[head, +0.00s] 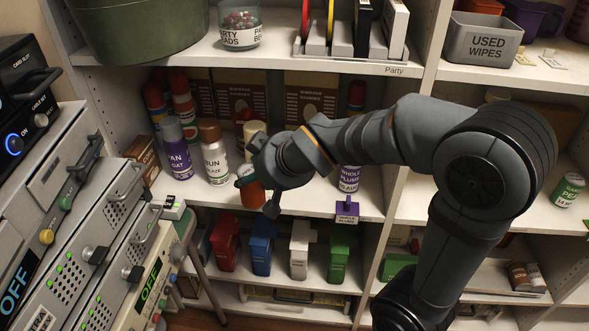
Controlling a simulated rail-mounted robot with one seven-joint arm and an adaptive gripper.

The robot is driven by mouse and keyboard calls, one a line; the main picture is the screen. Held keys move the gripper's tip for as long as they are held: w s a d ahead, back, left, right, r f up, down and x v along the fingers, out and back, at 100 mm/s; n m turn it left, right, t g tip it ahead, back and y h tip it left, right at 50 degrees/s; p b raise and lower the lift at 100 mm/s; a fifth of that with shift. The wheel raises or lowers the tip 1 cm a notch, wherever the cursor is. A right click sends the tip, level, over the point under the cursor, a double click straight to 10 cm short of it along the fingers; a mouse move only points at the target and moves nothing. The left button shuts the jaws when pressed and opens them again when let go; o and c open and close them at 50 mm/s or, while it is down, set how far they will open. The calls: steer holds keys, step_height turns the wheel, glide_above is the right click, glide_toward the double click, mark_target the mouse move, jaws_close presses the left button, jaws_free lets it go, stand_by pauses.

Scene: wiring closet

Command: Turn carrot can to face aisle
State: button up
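An orange can (253,196), likely the carrot can, stands on the middle shelf (305,199) near its front edge. Its upper part is covered by my gripper and no lettering on it can be read. My gripper (259,192) reaches in from the right, its fingers spread to either side of the orange can. One finger overlaps the can's left side and the other hangs by its right side. I cannot tell whether the fingers touch the can.
Purple (175,149) and brown-capped (214,153) spray cans stand left of the orange can. A cream can (253,132) is close behind. A purple-labelled can (348,178) stands right, under my arm. Equipment (85,230) fills the left side. Small coloured bins (262,252) stand below.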

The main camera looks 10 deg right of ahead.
steer(key=shift+s+d+r+p, duration=0.15)
steer(key=shift+d+p, duration=0.15)
steer(key=shift+p, duration=0.05)
steer(key=s+d+p, duration=0.3)
steer(key=d+p, duration=0.4)
steer(key=d, duration=0.2)
steer(key=w+d+p, duration=0.3)
steer(key=w+p, duration=0.3)
steer(key=w, duration=0.1)
steer(key=w+d+p, duration=0.2)
steer(key=w+p, duration=0.3)
steer(key=w, duration=0.2)
steer(key=shift+f+b, duration=2.4)
steer(key=shift+f, duration=0.55)
steer(key=o, duration=1.6)
